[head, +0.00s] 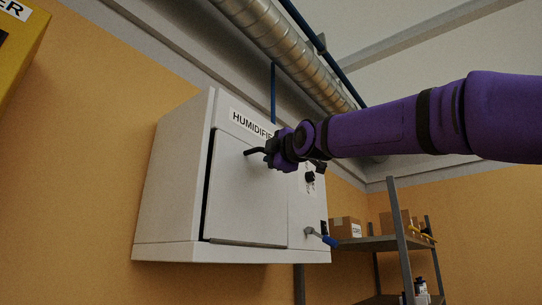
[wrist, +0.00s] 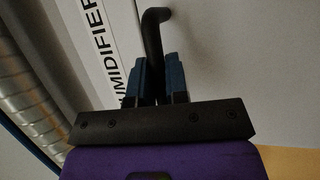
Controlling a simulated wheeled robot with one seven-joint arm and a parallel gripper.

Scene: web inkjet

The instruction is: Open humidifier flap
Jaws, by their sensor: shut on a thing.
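The humidifier (head: 170,190) is a white wall cabinet with a "HUMIDIFIER" label (head: 243,122) along its top. Its flap (head: 240,200) is a flat white front panel with a dark gap along its left edge; I cannot tell whether it is slightly ajar. A bent black handle (head: 254,151) sticks out near the flap's upper right. My gripper (head: 271,150) reaches in from the right and is shut on this handle. In the wrist view, the blue fingers of my gripper (wrist: 158,82) close around the lower end of the handle (wrist: 152,32).
A black knob or lock (head: 310,178) and a blue-handled lever (head: 325,238) sit on the cabinet's right side. A metal duct (head: 290,50) runs above. A shelf (head: 370,243) with boxes stands at the right. A yellow box (head: 18,50) is at upper left.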

